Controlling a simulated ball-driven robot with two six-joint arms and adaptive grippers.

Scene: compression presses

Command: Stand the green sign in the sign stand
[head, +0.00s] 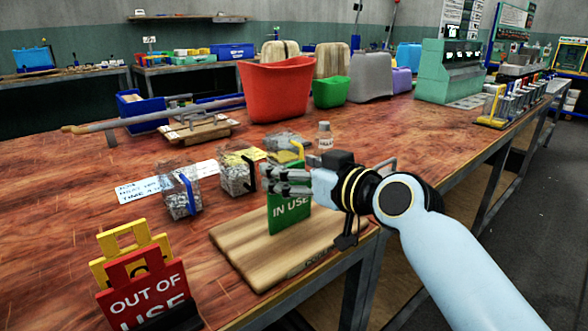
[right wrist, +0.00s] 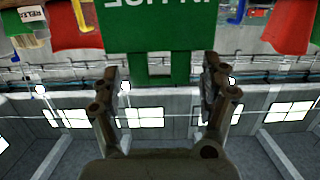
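The green sign (head: 288,219), lettered "IN USE", is upright at the wooden board (head: 262,255). Whether something under it holds it up I cannot tell. My right gripper (head: 283,182) is at the top of the sign and partly hides it. In the right wrist view the sign (right wrist: 152,35) appears upside down, its slotted handle between the spread fingers of the right gripper (right wrist: 160,75), with a gap showing on the right side. A black stand (head: 182,316) at the bottom left holds a red "OUT OF USE" sign (head: 146,285) and yellow signs (head: 125,240) behind it. My left gripper is not in view.
Clear boxes of crushed material (head: 180,193) (head: 238,174) stand left of and behind the board. A small bottle (head: 325,137) and a red bin (head: 276,92) are farther back. The table between the board and the stand is clear.

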